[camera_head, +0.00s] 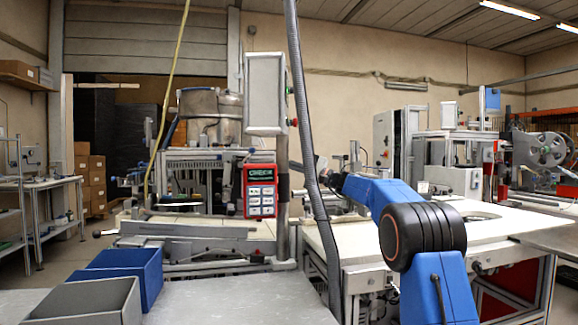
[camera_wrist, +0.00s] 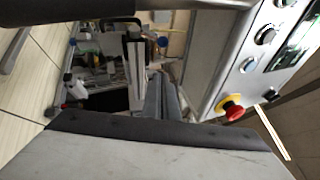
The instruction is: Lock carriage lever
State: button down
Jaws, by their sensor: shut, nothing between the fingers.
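My blue arm reaches in from the lower right in the head view. Its end, my gripper (camera_head: 324,168), is small beside the grey corrugated hose and partly hidden; it is shut and holds nothing. A thin rod with a black ball knob (camera_head: 97,233) sticks out at the left end of the carriage (camera_head: 190,229) on the machine bench. It may be the carriage lever, but I cannot tell for sure. My gripper is well to the right of this knob and apart from it. I cannot make out the lever for sure in the wrist view.
A grey hose (camera_head: 311,130) hangs close to my gripper, beside an upright post with a red keypad (camera_head: 261,191). A blue bin (camera_head: 120,272) and a grey bin (camera_head: 80,303) stand front left. The wrist view shows a control box with a red emergency button (camera_wrist: 233,111).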

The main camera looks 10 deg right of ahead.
aim_at(248, 156)
jog(key=w+a+r, duration=0.2)
jog(key=a+r, duration=0.1)
jog(key=a, duration=0.5)
jog(key=shift+w+a+r, duration=0.15)
jog(key=shift+w+a, duration=0.15)
jog(key=shift+w, duration=0.05)
jog(key=shift+a+r, duration=0.3)
jog(key=shift+r, duration=0.25)
jog(key=shift+a+r, duration=0.3)
jog(key=shift+r, duration=0.25)
